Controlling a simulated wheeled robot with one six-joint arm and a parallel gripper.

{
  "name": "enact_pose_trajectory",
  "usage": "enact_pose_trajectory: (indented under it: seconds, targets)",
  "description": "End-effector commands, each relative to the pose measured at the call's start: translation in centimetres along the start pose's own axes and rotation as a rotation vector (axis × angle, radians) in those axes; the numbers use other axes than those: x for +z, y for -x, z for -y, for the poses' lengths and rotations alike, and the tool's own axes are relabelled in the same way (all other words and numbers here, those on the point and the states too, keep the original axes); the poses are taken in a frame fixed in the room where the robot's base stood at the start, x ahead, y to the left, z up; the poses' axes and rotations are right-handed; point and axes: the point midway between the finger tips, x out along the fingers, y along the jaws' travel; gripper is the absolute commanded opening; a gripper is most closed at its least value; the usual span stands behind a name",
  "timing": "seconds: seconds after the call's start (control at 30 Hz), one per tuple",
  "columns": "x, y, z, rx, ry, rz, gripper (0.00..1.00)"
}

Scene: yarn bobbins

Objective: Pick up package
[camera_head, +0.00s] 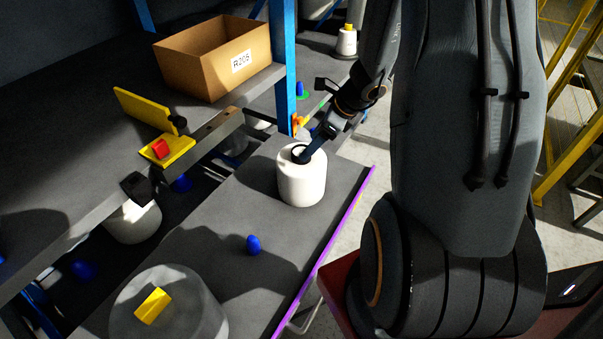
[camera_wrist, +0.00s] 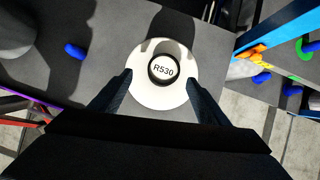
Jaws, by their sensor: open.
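The package appears to be a white yarn bobbin (camera_head: 302,182) standing upright on the grey shelf board (camera_head: 225,215). In the wrist view the same bobbin (camera_wrist: 148,92) shows from above, with a dark core and a round label reading R530. My gripper (camera_head: 312,150) reaches over the bobbin's top from the upper right. In the wrist view my gripper (camera_wrist: 158,78) is open, with one finger on each side of the bobbin. I cannot tell whether the fingers touch it.
A blue post (camera_head: 283,65) rises behind the bobbin. A blue piece (camera_head: 253,244) and a grey bobbin with a yellow piece (camera_head: 175,315) are on the near board. A purple edge (camera_head: 325,248) bounds it.

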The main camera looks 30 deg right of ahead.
Motion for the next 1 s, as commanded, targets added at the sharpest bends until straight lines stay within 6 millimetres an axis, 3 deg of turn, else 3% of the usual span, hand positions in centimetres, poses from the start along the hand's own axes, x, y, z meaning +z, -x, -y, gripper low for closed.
enact_pose_trajectory:
  seconds: [0.4, 0.77, 1.0]
  targets:
    - [0.4, -4.3, 0.6, 0.002, 0.002, -0.001, 0.69]
    - [0.3, -5.0, 0.7, 0.000, 0.003, 0.000, 0.69]
    - [0.3, -5.0, 0.6, 0.000, 0.003, 0.000, 0.29]
